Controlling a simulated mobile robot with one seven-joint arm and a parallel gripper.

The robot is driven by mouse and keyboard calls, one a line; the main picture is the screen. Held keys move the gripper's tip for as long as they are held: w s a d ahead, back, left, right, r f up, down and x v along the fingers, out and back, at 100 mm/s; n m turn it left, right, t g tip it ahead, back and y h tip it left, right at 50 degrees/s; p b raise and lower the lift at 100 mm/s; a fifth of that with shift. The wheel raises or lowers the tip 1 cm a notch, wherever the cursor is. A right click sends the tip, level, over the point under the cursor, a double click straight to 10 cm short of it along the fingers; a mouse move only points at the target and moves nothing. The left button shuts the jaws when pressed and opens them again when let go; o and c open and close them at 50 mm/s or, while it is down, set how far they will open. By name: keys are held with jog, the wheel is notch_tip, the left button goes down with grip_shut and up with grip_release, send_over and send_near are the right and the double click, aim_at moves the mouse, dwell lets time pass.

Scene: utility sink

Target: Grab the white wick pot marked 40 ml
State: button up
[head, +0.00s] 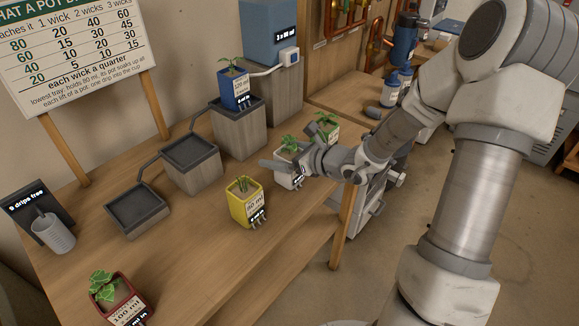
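A pale, white-looking pot (283,181) with a small green plant stands near the right edge of the wooden bench, mostly behind my gripper. Its volume label cannot be read here. My gripper (281,166) is at this pot, with one grey finger reaching left across its upper part. The other finger is not clear, so I cannot tell whether the gripper is open or shut on the pot. Another plant pot (331,133) stands just behind, partly covered by my gripper, and its label is not readable.
A yellow pot (240,207) stands left of and nearer than my gripper. A red pot (113,297) is at the front left. A blue pot (234,88) sits on a stepped tray stand (240,131). Lower trays (136,212) descend to the left towards a grey cup (56,235).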

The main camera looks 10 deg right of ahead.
jog(key=c, duration=1.5)
jog(key=shift+r, duration=0.1)
